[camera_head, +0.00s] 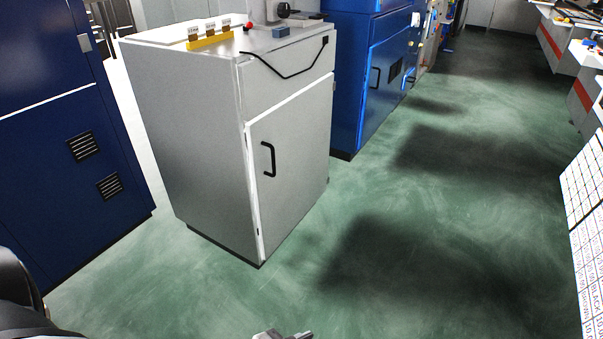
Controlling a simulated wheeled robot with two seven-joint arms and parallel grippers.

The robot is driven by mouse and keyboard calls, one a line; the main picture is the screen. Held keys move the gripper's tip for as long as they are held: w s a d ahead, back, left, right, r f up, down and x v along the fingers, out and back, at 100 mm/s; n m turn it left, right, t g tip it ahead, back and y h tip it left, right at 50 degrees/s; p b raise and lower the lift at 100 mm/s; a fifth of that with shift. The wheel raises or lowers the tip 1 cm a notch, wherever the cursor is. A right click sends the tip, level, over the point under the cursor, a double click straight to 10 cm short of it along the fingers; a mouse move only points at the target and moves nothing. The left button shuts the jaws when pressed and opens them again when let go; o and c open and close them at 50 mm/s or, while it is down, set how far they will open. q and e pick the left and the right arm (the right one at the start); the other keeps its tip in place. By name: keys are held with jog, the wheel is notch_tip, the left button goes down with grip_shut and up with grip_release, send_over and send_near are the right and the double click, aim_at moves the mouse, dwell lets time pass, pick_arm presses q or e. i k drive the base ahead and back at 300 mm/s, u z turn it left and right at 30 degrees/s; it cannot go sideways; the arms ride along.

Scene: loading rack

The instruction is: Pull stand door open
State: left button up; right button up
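A light grey metal stand (195,135) stands left of centre on the green floor. Its door (300,165) is on the right-hand face and looks shut. A black bar handle (269,159) is fixed upright near the door's left edge. A small metallic part of mine (283,335) shows at the bottom edge, well below and apart from the door; whether it is a gripper and which one I cannot tell. A dark part of my body shows at the bottom left. No gripper is clearly in view, and nothing touches the handle.
A dark blue cabinet (60,150) stands to the left of the stand, and a brighter blue cabinet (362,85) stands behind it to the right. A yellow holder (210,40) sits on the stand's top. White panels (588,220) stand at the right edge. The floor before the door is clear.

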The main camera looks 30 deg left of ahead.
aim_at(288, 144)
jog(key=u, duration=0.4)
jog(key=i, duration=0.55)
jog(key=u, duration=1.3)
jog(key=i, duration=0.9)
jog(key=u, duration=0.55)
